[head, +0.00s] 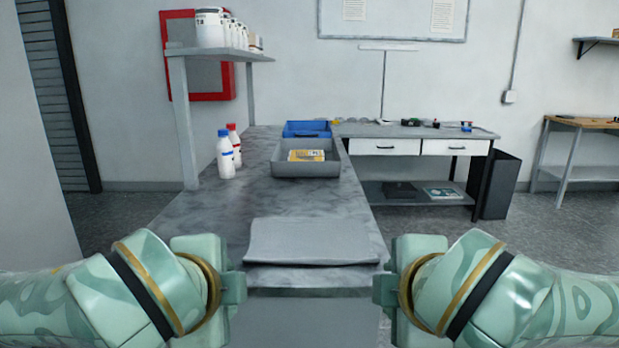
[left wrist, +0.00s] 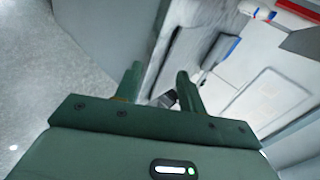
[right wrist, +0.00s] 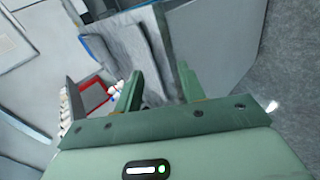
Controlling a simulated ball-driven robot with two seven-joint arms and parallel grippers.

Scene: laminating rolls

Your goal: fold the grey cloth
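The grey cloth (head: 310,240) lies flat as a rough rectangle at the near end of the grey marbled bench. Its front edge is slightly wavy and looks doubled or thick. My left gripper (head: 240,284) is beside the cloth's near left corner, and my right gripper (head: 384,284) is beside its near right corner. The left wrist view shows the left fingers (left wrist: 158,88) apart. The right wrist view shows the right fingers (right wrist: 160,88) apart too. I see no cloth clearly held between either pair. I cannot tell whether the fingertips touch the cloth.
Behind the cloth, the bench (head: 215,225) is clear up to a grey tray (head: 305,170) with a yellow item inside. A blue bin (head: 306,128) is behind it. Two white bottles (head: 226,155) with blue and red caps stand at the left, near a shelf post (head: 184,125).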

